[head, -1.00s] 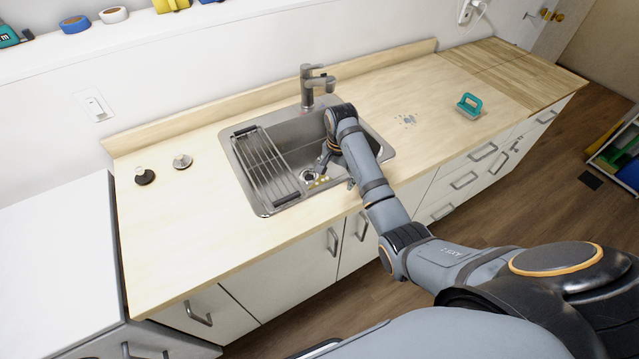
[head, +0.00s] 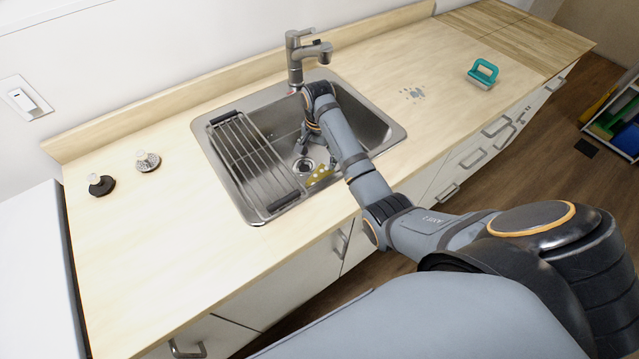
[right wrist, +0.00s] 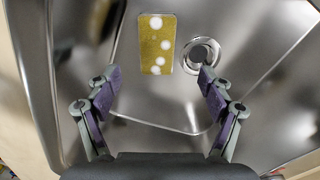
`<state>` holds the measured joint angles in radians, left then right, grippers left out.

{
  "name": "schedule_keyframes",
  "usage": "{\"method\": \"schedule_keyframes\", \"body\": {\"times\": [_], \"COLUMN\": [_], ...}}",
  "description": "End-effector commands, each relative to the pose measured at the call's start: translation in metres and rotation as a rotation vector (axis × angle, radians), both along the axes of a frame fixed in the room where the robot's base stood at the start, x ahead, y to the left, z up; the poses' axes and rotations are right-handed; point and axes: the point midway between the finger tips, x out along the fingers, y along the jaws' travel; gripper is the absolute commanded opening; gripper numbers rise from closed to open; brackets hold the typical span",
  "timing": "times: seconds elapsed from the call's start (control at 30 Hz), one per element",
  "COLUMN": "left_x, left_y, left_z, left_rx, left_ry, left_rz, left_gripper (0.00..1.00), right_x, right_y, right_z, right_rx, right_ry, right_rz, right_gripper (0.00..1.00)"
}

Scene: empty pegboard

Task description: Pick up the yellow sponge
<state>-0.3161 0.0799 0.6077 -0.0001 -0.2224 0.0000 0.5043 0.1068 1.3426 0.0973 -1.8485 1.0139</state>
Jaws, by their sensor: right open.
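The yellow sponge (right wrist: 157,45) with white round spots lies on the sink floor, beside the drain, in the right wrist view. In the head view the sponge (head: 319,175) shows partly, next to my right arm, which hides some of it. My right gripper (right wrist: 158,78) is open and empty, its two fingers spread to either side of the near end of the sponge, not touching it. In the head view my right gripper (head: 306,140) reaches down into the sink (head: 385,129). My left gripper is in neither view.
A wire drying rack (head: 250,160) covers the left side of the sink. The faucet (head: 300,55) stands at the back rim. Two small stoppers, one black (head: 101,185) and one silver (head: 147,161), stand on the left.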

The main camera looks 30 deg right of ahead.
Motion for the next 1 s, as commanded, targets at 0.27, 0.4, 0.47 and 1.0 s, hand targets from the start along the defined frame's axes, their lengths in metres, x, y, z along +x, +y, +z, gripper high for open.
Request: {"method": "schedule_keyframes", "body": {"times": [0.27, 0.4, 0.47, 1.0], "left_x": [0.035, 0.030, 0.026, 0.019], "left_y": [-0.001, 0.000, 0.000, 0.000], "left_z": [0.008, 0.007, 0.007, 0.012], "left_rx": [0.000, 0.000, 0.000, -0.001], "left_ry": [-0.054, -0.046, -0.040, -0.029], "left_rz": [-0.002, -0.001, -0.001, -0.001], "left_gripper": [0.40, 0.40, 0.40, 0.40], "right_x": [-0.002, -0.001, 0.000, -0.002], "right_y": [0.000, -0.001, -0.001, -0.006], "right_z": [-0.028, -0.047, -0.051, -0.104], "right_rx": [0.001, 0.000, 0.000, 0.000], "right_ry": [0.005, 0.002, 0.000, 0.000], "right_rz": [0.000, 0.000, 0.000, 0.000], "right_gripper": [0.81, 0.81, 0.81, 0.81]}}
